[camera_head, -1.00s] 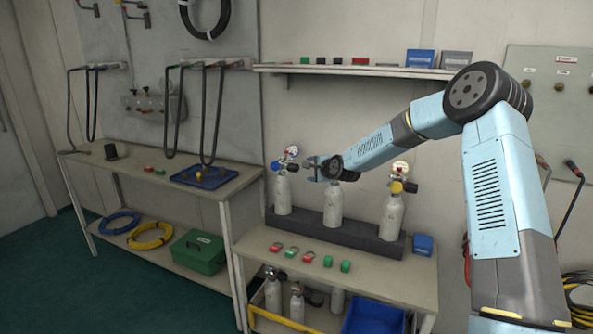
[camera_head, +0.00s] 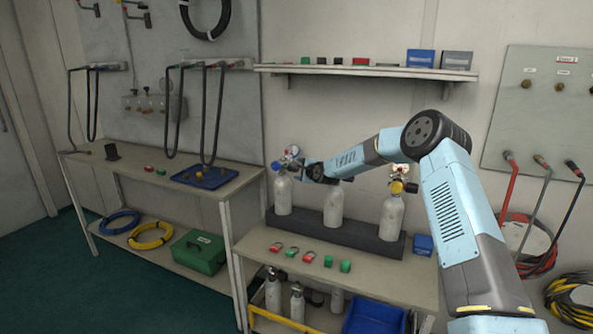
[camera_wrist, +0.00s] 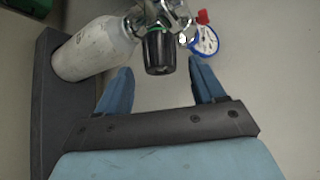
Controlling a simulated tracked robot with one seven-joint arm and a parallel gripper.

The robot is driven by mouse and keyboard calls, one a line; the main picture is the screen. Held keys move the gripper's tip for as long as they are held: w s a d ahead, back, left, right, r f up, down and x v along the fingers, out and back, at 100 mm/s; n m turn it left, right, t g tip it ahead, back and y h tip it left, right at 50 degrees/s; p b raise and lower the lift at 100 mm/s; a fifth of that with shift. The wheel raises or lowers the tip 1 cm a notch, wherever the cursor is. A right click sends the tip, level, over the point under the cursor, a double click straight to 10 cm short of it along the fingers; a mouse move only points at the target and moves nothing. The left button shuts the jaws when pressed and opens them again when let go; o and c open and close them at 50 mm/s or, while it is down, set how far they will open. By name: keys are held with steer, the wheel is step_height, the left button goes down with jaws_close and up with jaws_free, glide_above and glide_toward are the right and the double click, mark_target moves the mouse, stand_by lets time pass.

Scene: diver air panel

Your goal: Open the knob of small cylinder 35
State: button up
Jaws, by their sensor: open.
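Three small white cylinders stand upright in a dark rack (camera_head: 352,233) on the right-hand bench. No number is readable on any of them. My gripper (camera_head: 299,169) is at the valve of the left cylinder (camera_head: 283,196). In the wrist view my gripper (camera_wrist: 160,82) is open, its two blue fingers on either side of a black knob (camera_wrist: 160,54). The knob lies just ahead of the fingertips, and no contact shows. The white cylinder body (camera_wrist: 92,50) is at upper left, and a blue-rimmed gauge (camera_wrist: 205,40) is beyond the right finger.
A shelf (camera_head: 360,71) runs along the wall above. Several red and green small items lie on the bench front (camera_head: 260,244).

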mark_target(298, 169)
steer(key=shift+x, duration=1.9)
steer(key=shift+c, duration=0.4)
steer(key=c, duration=1)
steer(key=shift+o, duration=0.2)
